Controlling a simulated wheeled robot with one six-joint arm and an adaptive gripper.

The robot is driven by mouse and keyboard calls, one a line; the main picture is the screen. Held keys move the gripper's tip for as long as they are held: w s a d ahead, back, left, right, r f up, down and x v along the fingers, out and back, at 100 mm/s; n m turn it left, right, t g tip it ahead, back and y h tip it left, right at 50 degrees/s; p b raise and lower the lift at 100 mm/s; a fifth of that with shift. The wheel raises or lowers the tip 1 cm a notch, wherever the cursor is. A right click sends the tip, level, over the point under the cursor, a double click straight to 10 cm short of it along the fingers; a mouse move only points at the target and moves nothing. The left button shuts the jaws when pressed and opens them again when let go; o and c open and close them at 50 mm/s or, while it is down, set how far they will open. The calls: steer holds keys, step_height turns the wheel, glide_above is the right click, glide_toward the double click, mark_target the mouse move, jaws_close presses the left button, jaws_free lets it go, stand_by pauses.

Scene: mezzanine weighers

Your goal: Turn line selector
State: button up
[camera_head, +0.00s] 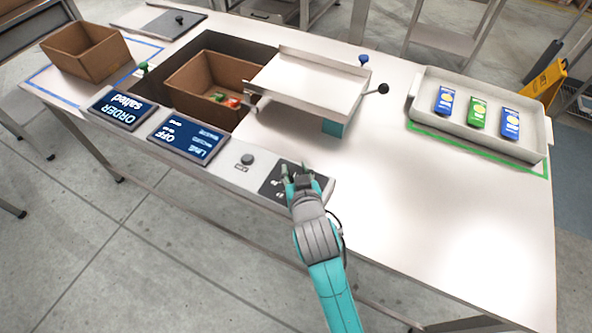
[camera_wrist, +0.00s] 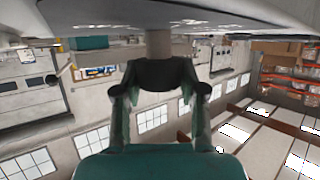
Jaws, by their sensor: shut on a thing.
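The line selector's dark panel (camera_head: 272,184) with small white marks is at the right end of the grey control strip on the table's front edge. My gripper (camera_head: 297,172) is at this panel and hides the selector knob in the head view. In the wrist view, my gripper (camera_wrist: 160,88) is shut on a dark knob (camera_wrist: 160,72) with a grey shaft (camera_wrist: 158,42) leading to the surface above. The line screen (camera_head: 187,140) reads "OFF". The order screen (camera_head: 121,108) reads "salted". The selector's exact setting cannot be read.
A round dark button (camera_head: 247,159) sits left of the selector. An open cardboard box (camera_head: 190,98) holds green and red packs. Another box (camera_head: 85,52) stands left. A white tilting tray (camera_head: 310,78) and a tray (camera_head: 480,133) with blue and green packs stand behind. The right front table is clear.

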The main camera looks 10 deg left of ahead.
stand_by(0.4)
steer(key=o, duration=1.2)
steer(key=shift+c, duration=0.2)
steer(key=v, duration=1.2)
steer(key=shift+d, duration=0.25)
steer(key=shift+f, duration=0.1)
